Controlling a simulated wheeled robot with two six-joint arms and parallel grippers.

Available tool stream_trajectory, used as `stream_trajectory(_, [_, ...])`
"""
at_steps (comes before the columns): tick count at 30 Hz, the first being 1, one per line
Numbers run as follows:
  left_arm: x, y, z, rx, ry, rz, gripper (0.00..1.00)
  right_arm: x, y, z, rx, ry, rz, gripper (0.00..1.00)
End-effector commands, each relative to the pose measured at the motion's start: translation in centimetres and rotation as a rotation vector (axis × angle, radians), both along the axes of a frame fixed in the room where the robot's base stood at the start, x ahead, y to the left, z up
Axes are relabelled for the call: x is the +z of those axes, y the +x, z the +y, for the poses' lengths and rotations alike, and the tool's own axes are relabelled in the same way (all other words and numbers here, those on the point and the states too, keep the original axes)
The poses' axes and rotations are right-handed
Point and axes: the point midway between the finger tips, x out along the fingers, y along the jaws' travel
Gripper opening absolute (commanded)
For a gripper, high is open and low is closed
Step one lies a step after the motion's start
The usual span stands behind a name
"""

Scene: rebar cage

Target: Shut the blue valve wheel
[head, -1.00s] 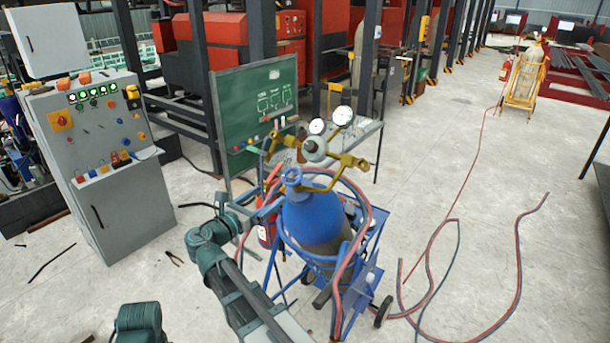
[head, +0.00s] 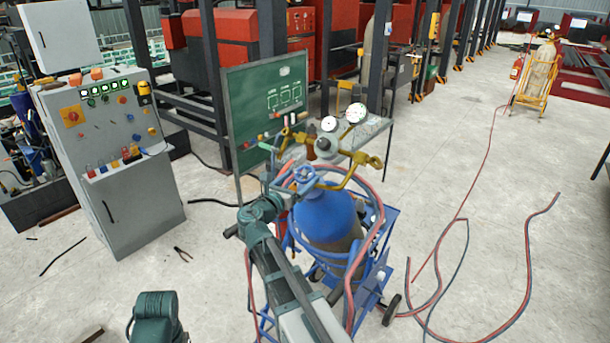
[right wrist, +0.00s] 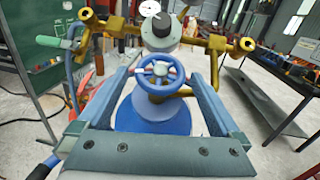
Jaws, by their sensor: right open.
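The blue valve wheel (head: 304,174) sits on top of a blue gas cylinder (head: 328,215), below a brass regulator with two round gauges (head: 342,118). In the right wrist view the wheel (right wrist: 160,72) is a small spoked ring, upright to the camera and centred between my fingers. My right gripper (right wrist: 162,62) is open, one finger on each side of the wheel, with gaps showing. How far the fingertips reach along the wheel I cannot tell. In the head view my right forearm partly hides the cylinder's left side. My left gripper is out of view.
Brass fittings (right wrist: 218,45) stand just beyond the wheel. Red and blue hoses (head: 440,280) loop on the floor. A green board (head: 265,105) and a grey control cabinet (head: 125,190) stand left. A table (right wrist: 275,95) is at right. Pliers (head: 183,254) lie on the floor.

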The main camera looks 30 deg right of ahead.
Motion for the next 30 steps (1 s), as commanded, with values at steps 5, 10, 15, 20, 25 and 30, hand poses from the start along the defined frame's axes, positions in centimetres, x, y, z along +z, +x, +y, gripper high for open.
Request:
stream_trajectory(5, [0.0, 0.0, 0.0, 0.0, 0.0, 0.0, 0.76, 0.0, 1.2, -2.0, -0.001, 0.0, 0.0, 1.0])
stream_trajectory(10, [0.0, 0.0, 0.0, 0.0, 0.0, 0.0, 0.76, 0.0, 1.6, -2.8, -0.001, 0.0, 0.0, 1.0])
stream_trajectory(15, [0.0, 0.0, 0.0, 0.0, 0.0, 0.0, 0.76, 0.0, 1.6, -2.9, 0.0, 0.0, 0.0, 1.0])
stream_trajectory(20, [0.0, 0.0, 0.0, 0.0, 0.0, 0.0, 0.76, 0.0, 1.6, -2.9, 0.0, 0.0, 0.0, 0.96])
stream_trajectory(25, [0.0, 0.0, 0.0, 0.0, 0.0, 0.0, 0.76, 0.0, 1.6, -2.9, 0.0, 0.0, 0.0, 0.66])
stream_trajectory(30, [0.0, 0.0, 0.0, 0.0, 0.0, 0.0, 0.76, 0.0, 1.6, -2.9, 0.0, 0.0, 0.0, 0.35])
